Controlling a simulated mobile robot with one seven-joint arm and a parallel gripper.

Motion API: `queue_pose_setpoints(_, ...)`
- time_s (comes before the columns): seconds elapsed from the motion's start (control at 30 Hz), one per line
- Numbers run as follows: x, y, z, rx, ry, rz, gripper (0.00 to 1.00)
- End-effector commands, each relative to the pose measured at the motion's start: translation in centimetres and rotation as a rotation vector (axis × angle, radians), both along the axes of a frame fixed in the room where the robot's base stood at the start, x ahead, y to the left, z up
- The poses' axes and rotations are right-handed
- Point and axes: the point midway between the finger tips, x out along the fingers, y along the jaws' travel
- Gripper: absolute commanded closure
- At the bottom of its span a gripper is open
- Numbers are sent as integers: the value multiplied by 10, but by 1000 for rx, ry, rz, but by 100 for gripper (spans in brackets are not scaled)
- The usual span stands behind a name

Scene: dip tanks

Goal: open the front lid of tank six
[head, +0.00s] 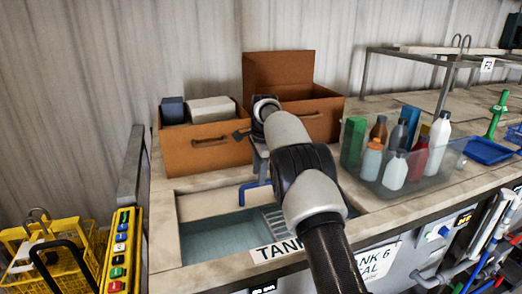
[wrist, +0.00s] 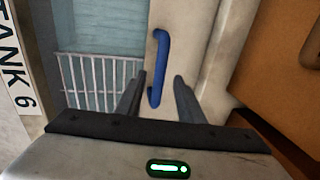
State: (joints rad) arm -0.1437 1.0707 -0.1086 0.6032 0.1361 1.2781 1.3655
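Tank six shows its label (wrist: 10,70) at the left of the wrist view. A pale lid (wrist: 187,50) with a blue bar handle (wrist: 160,55) lies beside an uncovered part of the tank. The handle also shows in the head view (head: 247,192), partly hidden by my arm. My gripper (wrist: 158,82) is open, with one finger on each side of the handle's lower part in the wrist view. I cannot tell whether the fingers touch it. Bluish liquid (head: 215,238) and a wire rack (wrist: 95,80) show in the opening.
A brown box (head: 205,150) holding smaller boxes and an open brown box (head: 320,112) stand behind the tank, close to my wrist. A clear bin (head: 405,175) of several bottles stands to the right. Yellow baskets (head: 85,240) are at the left.

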Motion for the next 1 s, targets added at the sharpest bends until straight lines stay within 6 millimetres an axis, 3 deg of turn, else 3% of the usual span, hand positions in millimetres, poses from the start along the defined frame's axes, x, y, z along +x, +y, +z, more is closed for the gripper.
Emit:
queue_pose_setpoints(0.2,-10,-3,57,0,-5,0,65)
queue_pose_setpoints(0.47,-21,-7,116,0,-5,0,65)
queue_pose_setpoints(0.7,-24,-8,134,1,-3,-1,65)
queue_pose_setpoints(1.0,-27,-8,139,1,-1,-1,65)
